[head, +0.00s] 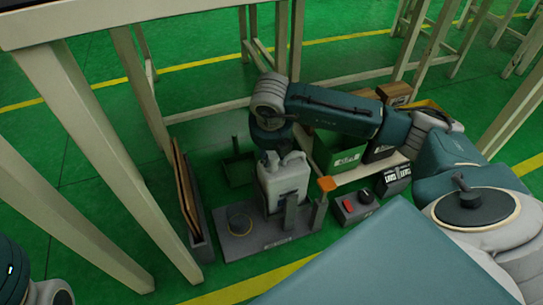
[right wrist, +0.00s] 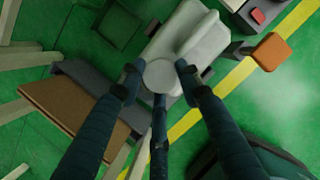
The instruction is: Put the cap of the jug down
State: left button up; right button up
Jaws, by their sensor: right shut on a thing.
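The white jug (head: 285,184) stands upright on a grey base plate (head: 266,241) in the head view, with its handle at the upper right. In the right wrist view the jug (right wrist: 196,38) lies beyond the fingertips. My right gripper (right wrist: 160,74) is shut on the round, pale cap (right wrist: 159,76), fingers on both sides of it. The cap is at the jug's top end; I cannot tell whether it touches the neck. In the head view my right gripper (head: 271,151) is small and partly hidden at the jug's top. My left gripper is out of view.
A ring mark (head: 240,223) shows on the plate left of the jug. An orange block (head: 327,184) on a post and a control box with a red button (head: 347,205) stand right. A green bin (head: 340,155) is behind; a brown panel (head: 185,190) stands left.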

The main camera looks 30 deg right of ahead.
jog(key=shift+f, duration=0.25)
jog(key=o, duration=0.7)
jog(key=shift+o, duration=0.2)
